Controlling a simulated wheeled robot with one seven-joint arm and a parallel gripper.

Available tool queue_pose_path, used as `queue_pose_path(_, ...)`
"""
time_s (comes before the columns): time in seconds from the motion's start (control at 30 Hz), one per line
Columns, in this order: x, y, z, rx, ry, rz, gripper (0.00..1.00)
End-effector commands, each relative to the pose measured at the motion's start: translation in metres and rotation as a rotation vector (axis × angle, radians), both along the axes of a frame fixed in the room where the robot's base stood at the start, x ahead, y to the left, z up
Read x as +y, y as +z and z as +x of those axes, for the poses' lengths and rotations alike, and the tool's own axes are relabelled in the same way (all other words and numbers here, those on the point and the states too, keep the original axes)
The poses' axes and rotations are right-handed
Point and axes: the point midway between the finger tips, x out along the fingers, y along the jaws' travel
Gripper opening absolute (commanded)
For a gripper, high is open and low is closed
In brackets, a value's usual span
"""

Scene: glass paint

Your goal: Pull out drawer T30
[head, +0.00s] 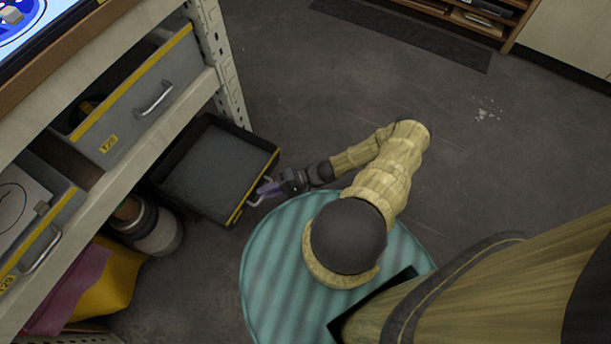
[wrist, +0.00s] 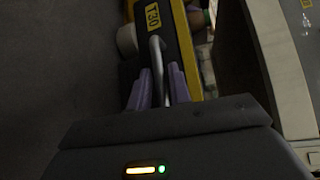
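Drawer T30 (head: 210,168) is a dark, empty-looking drawer with a yellow-edged front, standing well out from the lower part of the shelf unit in the head view. The wrist view shows its yellow T30 label (wrist: 153,16) and its metal bar handle (wrist: 156,58). My gripper (head: 265,190) is at the drawer's front. In the wrist view, the purple fingers of my gripper (wrist: 159,88) lie on either side of the handle, closed around it. The finger tips partly hide the handle's lower end.
Drawer T28 (head: 140,100) sticks out above, and drawer T29 (head: 30,230) at lower left. A round container (head: 158,230) and a yellow and purple bag (head: 105,280) sit below the shelf. Dark floor (head: 330,90) to the right is mostly clear.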

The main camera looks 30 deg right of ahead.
Motion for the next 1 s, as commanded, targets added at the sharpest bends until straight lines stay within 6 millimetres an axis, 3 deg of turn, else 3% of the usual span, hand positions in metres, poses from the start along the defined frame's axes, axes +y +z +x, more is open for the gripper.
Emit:
queue_pose_path(0.7, -0.131, 0.021, -0.036, 0.001, -0.004, -0.007, 0.20)
queue_pose_path(1.0, -0.159, 0.025, -0.044, 0.000, -0.003, -0.002, 0.20)
